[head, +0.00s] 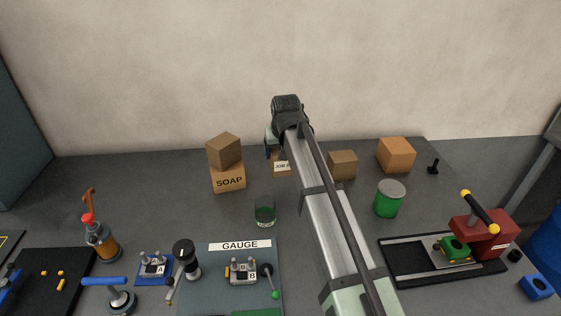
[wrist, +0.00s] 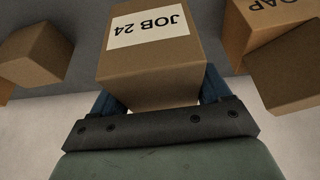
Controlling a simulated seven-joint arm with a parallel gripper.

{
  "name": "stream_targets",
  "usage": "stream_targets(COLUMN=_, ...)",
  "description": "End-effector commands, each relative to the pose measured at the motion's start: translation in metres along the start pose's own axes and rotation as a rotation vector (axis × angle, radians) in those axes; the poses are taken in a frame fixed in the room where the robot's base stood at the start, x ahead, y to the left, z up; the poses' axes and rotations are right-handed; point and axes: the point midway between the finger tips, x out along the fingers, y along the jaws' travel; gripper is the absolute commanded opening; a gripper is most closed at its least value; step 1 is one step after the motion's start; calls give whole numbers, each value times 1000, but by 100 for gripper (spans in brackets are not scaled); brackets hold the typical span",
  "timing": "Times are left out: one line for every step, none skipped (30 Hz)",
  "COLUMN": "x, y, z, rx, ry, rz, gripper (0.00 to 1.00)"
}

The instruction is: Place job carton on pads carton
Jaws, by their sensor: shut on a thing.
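The job carton (wrist: 150,45) is a brown box with a white JOB 24 label, seen close up in the wrist view. My gripper (wrist: 157,92) is shut on it, with a blue finger on each side. In the head view the carton (head: 282,167) is partly hidden behind my gripper (head: 271,150) and arm; I cannot tell whether it touches the table. No PADS label is readable. Unlabelled cartons in the head view are a small brown one (head: 342,165), an orange-brown one (head: 396,155), and a brown one (head: 223,151) on the soap carton.
The soap carton (head: 228,178) stands left of my gripper; it shows in the wrist view (wrist: 262,22). A green tin (head: 390,198) and a dark green round container (head: 265,214) stand nearer. Gauge board (head: 215,290) and red press (head: 480,235) occupy the front.

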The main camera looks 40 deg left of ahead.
Motion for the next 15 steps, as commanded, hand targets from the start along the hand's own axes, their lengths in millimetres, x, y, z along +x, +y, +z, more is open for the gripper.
stream_targets(x=-6, y=0, z=-3, rx=0, ry=2, rz=0, gripper=39)
stream_targets(x=-8, y=0, z=-4, rx=0, ry=2, rz=0, gripper=39)
stream_targets(x=-10, y=0, z=-5, rx=0, ry=1, rz=0, gripper=39)
stream_targets(x=-12, y=0, z=-5, rx=0, ry=0, rz=0, gripper=39)
stream_targets(x=-13, y=0, z=-6, rx=0, ry=0, rz=0, gripper=39)
stream_targets(x=-14, y=0, z=-6, rx=0, ry=0, rz=0, gripper=39)
stream_targets(x=-15, y=1, z=-6, rx=0, ry=-1, rz=0, gripper=39)
stream_targets(x=-15, y=2, z=-6, rx=2, ry=-1, rz=1, gripper=39)
stream_targets(x=-16, y=5, z=-7, rx=5, ry=-1, rz=2, gripper=39)
stream_targets(x=-16, y=8, z=-7, rx=9, ry=-1, rz=4, gripper=39)
stream_targets(x=-16, y=13, z=-7, rx=13, ry=-1, rz=6, gripper=39)
stream_targets(x=-15, y=20, z=-7, rx=22, ry=-1, rz=9, gripper=39)
stream_targets(x=-16, y=27, z=-7, rx=29, ry=0, rz=12, gripper=39)
stream_targets(x=-16, y=35, z=-7, rx=37, ry=0, rz=16, gripper=39)
stream_targets(x=-16, y=47, z=-8, rx=51, ry=0, rz=22, gripper=39)
